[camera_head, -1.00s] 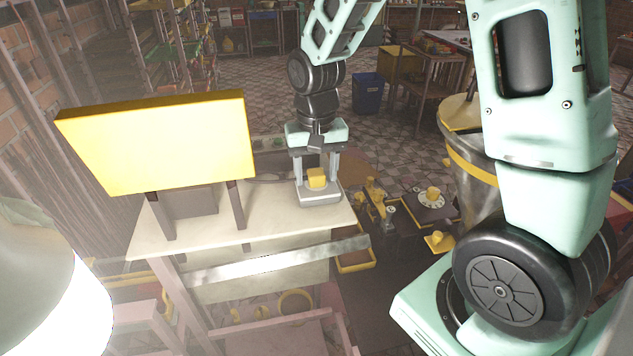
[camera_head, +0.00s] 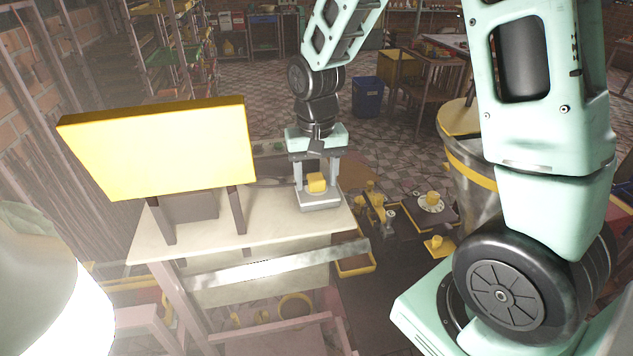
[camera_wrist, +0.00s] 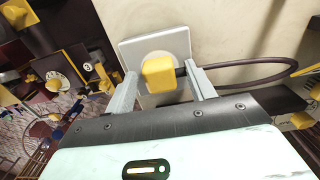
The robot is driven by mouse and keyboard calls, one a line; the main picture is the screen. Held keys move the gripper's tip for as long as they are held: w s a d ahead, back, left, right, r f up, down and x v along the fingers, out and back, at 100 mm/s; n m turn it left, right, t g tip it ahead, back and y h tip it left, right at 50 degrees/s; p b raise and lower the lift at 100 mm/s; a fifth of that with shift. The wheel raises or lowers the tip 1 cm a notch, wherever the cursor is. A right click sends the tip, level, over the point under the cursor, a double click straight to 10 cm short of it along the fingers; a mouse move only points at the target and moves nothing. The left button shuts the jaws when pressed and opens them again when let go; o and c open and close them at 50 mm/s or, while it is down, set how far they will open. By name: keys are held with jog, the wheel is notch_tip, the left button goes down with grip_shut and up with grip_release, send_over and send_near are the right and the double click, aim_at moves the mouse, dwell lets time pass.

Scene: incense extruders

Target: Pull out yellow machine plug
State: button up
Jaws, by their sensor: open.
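The yellow plug (camera_head: 316,183) is at a pale square socket plate (camera_head: 321,202) on the cream tabletop, near its right end. In the wrist view the plug (camera_wrist: 158,74) stands in front of the plate (camera_wrist: 178,42), and a dark cable (camera_wrist: 262,78) loops away from it to the right. My gripper (camera_head: 317,178) is over the plug, pointing down. In the wrist view my gripper (camera_wrist: 161,80) is open, with one finger on each side of the plug and gaps between. How deep the plug sits in the socket is hidden.
A large yellow panel (camera_head: 158,148) on dark posts stands left of my gripper. A machine with yellow parts (camera_head: 374,205) is to the right, beyond the cream tabletop (camera_head: 275,225). A metal drum (camera_head: 470,165) stands farther right.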

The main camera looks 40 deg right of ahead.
aim_at(316, 177)
dwell(0.4)
grip_shut()
jog(key=shift+r+p, duration=2.8)
jog(key=shift+r, duration=0.25)
